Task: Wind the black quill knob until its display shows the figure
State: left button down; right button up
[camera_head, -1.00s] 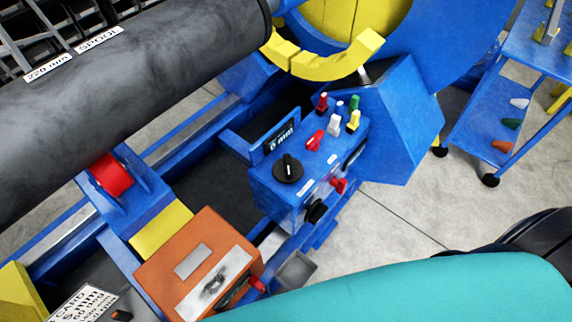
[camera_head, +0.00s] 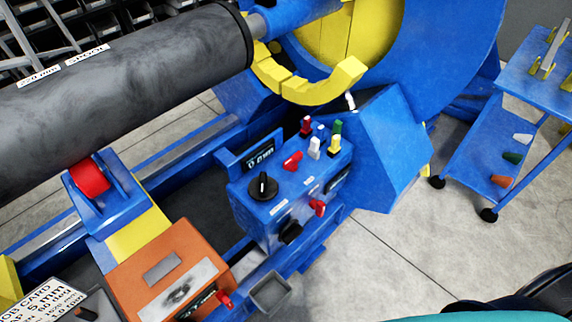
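A blue control box (camera_head: 255,213) stands in the middle of the head view. A black knob with a white pointer line (camera_head: 263,186) sits on its top, behind a small label. A dark display (camera_head: 261,157) with pale figures stands upright behind it; the figures are too small to read surely. A second black knob (camera_head: 290,232) sticks out of the box's front. Another small black knob (camera_head: 86,314) shows at the bottom left. I cannot tell which knob is the quill knob. Neither of my grippers is in view.
Red, white, green and yellow levers (camera_head: 314,147) crowd the box's right end. An orange box (camera_head: 168,271) with a red knob stands at front left, beside a job card (camera_head: 42,303). A large dark roll (camera_head: 110,95) lies behind. A blue cart (camera_head: 484,150) stands right; floor (camera_head: 385,255) is clear between.

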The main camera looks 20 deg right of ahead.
aim_at(263, 188)
jog(key=k+l, duration=0.1)
jog(key=l, duration=0.15)
jog(key=k+l, duration=0.1)
jog(key=l, duration=0.15)
jog(key=l+u, duration=0.35)
jog(key=i+l+u, duration=0.1)
jog(key=u, duration=0.3)
jog(key=l+u, duration=0.35)
jog(key=l, duration=0.5)
jog(key=k+l+u, duration=0.15)
jog(key=l, duration=0.8)
jog(key=k+l+u, duration=0.1)
jog(key=l, duration=0.4)
jog(key=k+l+u, duration=0.1)
jog(key=l, duration=0.35)
jog(key=k+l, duration=0.1)
jog(key=l, duration=0.4)
jog(key=u, duration=0.05)
